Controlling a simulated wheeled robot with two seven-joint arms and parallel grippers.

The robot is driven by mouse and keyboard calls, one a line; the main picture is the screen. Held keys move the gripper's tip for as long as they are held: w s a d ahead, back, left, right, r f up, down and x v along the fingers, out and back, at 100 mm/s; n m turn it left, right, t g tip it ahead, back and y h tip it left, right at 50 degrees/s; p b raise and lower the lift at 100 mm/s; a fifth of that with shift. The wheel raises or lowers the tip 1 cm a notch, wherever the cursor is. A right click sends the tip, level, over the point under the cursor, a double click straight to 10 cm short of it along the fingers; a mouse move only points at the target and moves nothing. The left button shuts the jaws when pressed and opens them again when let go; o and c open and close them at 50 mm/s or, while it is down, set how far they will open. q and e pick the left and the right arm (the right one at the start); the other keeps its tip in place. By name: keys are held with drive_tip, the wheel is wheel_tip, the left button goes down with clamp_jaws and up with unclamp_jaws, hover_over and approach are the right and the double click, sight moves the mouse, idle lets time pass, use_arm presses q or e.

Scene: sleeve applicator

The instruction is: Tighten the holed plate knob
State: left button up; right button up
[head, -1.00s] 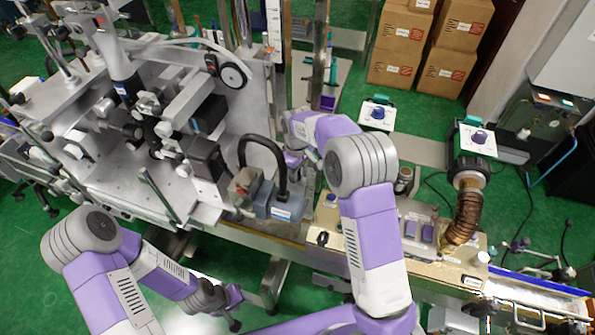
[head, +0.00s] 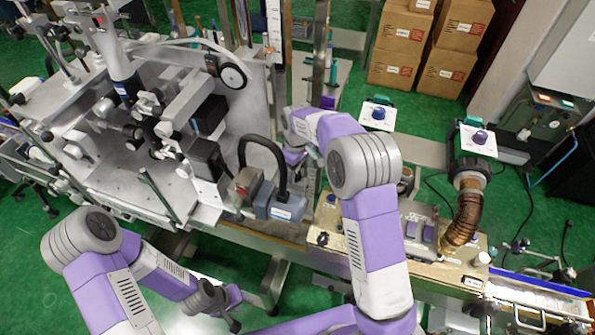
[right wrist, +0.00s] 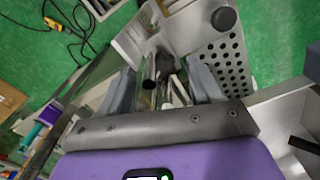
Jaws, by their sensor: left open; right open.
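The holed plate (right wrist: 222,68), a grey metal plate with rows of round holes, shows in the right wrist view, right of centre. A round black knob (right wrist: 224,19) is at its upper edge. Another dark knob-like part (right wrist: 165,64) on a rod shows between the fingers of my right gripper (right wrist: 163,88). The gripper is open; I cannot tell how far its fingers are from that part. In the head view my right gripper (head: 296,158) is beside the machine's right side, mostly hidden by my arm. My left gripper (head: 232,312) is low at the left, open and away from the machine.
The grey machine (head: 120,185) fills the left of the head view. A motor with a black looped hose (head: 280,200) is close to my right forearm. A gold-topped bench with a brown corrugated hose (head: 463,220) is at right. Cardboard boxes (head: 445,70) stand behind.

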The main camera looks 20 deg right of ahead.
sight(297, 174)
wheel_tip(297, 174, up, 6)
drive_tip(key=shift+r, duration=0.1)
idle(0.4)
drive_tip(key=shift+b, duration=0.55)
drive_tip(key=n+b, duration=0.6)
drive_tip(key=b, duration=0.1)
drive_tip(key=n+b, duration=0.3)
drive_tip(key=shift+w+a+f, duration=0.1)
drive_tip(key=shift+w+f, duration=0.1)
drive_tip(key=shift+f, duration=0.2)
drive_tip(key=shift+s+r+n+b, duration=0.1)
drive_tip(key=shift+r+n+b, duration=0.05)
drive_tip(key=shift+n+b, duration=0.25)
drive_tip(key=shift+f+n, duration=0.3)
drive_tip(key=shift+f, duration=0.05)
wheel_tip(297, 174, down, 6)
drive_tip(key=shift+f+b, duration=0.25)
drive_tip(key=shift+b, duration=0.7)
